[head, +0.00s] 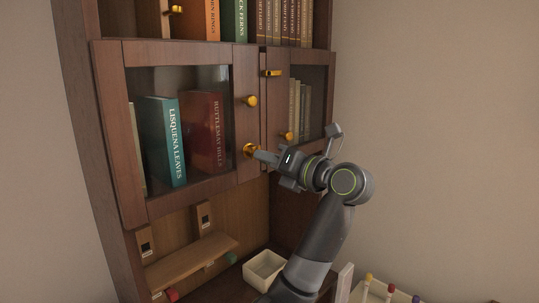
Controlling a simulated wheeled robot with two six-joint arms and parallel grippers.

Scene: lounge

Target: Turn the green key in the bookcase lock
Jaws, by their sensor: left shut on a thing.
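The bookcase's left glass door (180,205) is shut, with a brass lock (250,151) low on its right edge. My left gripper (277,161) is at this lock, coming from the right. It is shut on a thin grey-green piece (264,156), seemingly the green key, which reaches to the lock. Most of the key is hidden by the fingers, and how far it is turned cannot be told. My right gripper is not in view.
The right glass door (311,95) is close behind my gripper. A cream box (265,269) stands below. A pale tray (405,298) with coloured-topped pieces is at the lower right.

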